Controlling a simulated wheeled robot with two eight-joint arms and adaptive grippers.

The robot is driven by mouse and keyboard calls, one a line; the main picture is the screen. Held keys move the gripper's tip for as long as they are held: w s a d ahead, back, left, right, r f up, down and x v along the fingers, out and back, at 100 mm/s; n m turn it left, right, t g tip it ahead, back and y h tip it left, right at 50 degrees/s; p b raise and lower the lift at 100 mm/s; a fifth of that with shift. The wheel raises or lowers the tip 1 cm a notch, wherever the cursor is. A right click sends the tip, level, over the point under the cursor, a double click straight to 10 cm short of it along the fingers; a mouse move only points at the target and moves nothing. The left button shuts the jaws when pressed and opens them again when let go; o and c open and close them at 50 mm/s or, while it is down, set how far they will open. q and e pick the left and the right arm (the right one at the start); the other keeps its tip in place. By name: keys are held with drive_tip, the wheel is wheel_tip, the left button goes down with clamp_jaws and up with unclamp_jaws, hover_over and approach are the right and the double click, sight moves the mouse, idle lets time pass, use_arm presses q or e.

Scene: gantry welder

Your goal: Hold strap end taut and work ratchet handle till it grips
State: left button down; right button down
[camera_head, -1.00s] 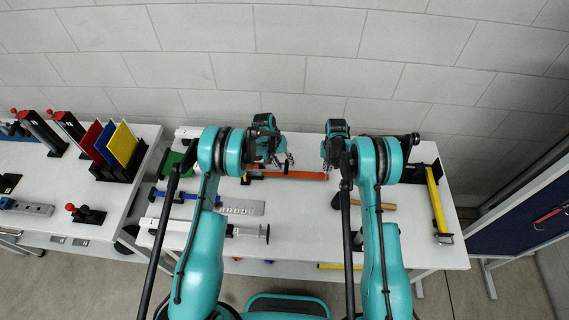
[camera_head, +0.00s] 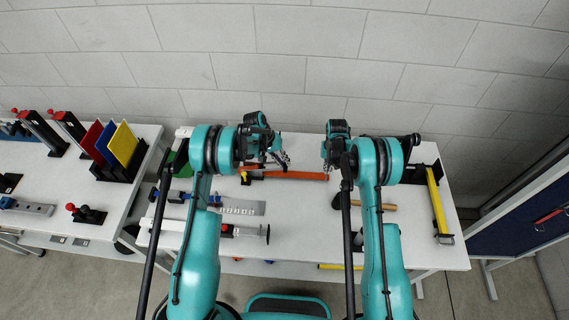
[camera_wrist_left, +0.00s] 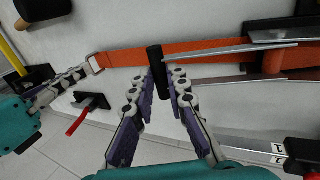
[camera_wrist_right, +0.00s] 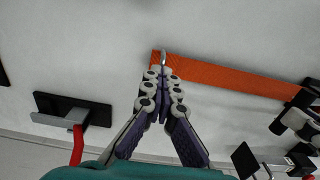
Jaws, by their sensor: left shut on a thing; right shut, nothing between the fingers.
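The orange strap (camera_head: 300,175) lies across the table, with its ratchet at the left end. In the left wrist view, the ratchet's metal handle (camera_wrist_left: 245,48) ends in a black grip (camera_wrist_left: 155,66). My left gripper (camera_head: 280,162) is shut on this black grip, its fingers (camera_wrist_left: 167,78) on either side. The strap (camera_wrist_left: 125,57) passes behind it to a metal end loop (camera_wrist_left: 93,63). My right gripper (camera_head: 327,166) is shut with nothing between its fingers. Its tips (camera_wrist_right: 162,72) are at the strap's end loop (camera_wrist_right: 163,57); whether they touch it is unclear.
A hammer with a wooden handle (camera_head: 380,206) and a yellow bar (camera_head: 437,202) lie to the right. Clamps, including a blue one (camera_head: 182,196), lie at the left front. A red-handled clamp (camera_wrist_right: 75,140) shows in the right wrist view. The wall is close behind the table.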

use_arm(q)
drive_tip(key=a+r+h, duration=0.3)
drive_tip(key=a+r, duration=0.3)
drive_tip(key=a, duration=0.6)
drive_tip(key=shift+s, duration=0.2)
drive_tip(key=shift+d+r, duration=0.1)
idle(1.0)
drive_tip(key=c, duration=1.5)
unclamp_jaws()
drive_tip(key=shift+o, duration=0.2)
drive_tip(key=shift+w+a+f, duration=0.15)
drive_tip(key=shift+a+f, duration=0.05)
drive_tip(key=shift+r, duration=0.15)
drive_tip(key=shift+d, duration=0.15)
